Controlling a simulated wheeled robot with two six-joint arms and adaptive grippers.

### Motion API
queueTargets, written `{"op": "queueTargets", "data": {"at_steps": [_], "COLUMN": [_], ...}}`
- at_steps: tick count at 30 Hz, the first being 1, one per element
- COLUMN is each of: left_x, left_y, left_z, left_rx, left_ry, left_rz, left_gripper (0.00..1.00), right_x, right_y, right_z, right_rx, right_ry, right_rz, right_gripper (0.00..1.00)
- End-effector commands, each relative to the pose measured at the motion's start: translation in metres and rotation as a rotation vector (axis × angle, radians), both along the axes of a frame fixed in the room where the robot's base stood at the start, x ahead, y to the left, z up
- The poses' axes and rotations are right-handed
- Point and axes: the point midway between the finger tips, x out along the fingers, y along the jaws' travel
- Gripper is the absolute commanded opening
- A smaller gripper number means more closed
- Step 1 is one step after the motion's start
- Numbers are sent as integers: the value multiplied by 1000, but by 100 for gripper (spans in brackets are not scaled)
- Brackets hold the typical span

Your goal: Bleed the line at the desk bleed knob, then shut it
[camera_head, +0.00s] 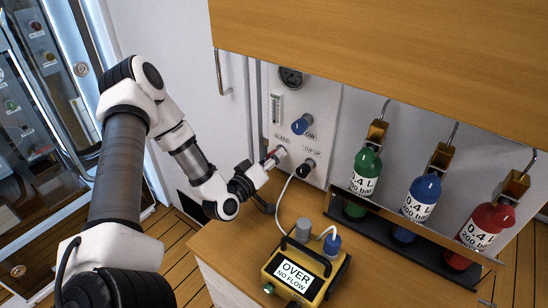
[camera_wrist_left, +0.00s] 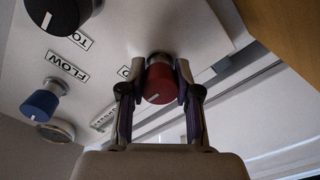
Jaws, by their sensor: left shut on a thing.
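The bleed knob (camera_head: 272,153) is red and sits low on the white panel (camera_head: 318,118), under a small label that seems to read BLEED. In the left wrist view the red knob (camera_wrist_left: 158,84) has a pale index mark on its face, towards the lower left. My left gripper (camera_head: 266,160) is shut on this knob, with one finger on each side; the fingers (camera_wrist_left: 158,92) also show in the left wrist view. A yellow meter (camera_head: 272,262) on the desk reads OVER, NO FLOW. My right gripper is not in view.
A blue FLOW knob (camera_head: 301,124) and a black TOP UP knob (camera_head: 303,168) with a white hose are close by. A gauge (camera_head: 291,77) is above. Green (camera_head: 366,172), blue (camera_head: 423,195) and red (camera_head: 486,226) bottles stand in a rack at right. A wooden cabinet (camera_head: 400,60) overhangs the desk.

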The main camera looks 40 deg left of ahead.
Motion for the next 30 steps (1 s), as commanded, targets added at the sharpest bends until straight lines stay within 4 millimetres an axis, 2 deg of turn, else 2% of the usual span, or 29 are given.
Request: {"op": "queueTargets", "data": {"at_steps": [1,3,14,24,30], "left_x": [-1,-1,-4,-58,-73], "left_y": [-2,-1,0,-5,-8], "left_z": [-4,-3,-1,-2,-2], "left_rx": [-3,-3,-2,-10,-5], "left_ry": [10,9,4,5,5], "left_rz": [-3,-3,0,6,0], "left_gripper": [36,59,59,59,59], "right_x": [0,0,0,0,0], "right_y": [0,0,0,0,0], "right_z": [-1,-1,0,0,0], "right_rx": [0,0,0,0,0], "right_ry": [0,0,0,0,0], "right_rz": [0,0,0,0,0], "right_gripper": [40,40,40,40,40]}}
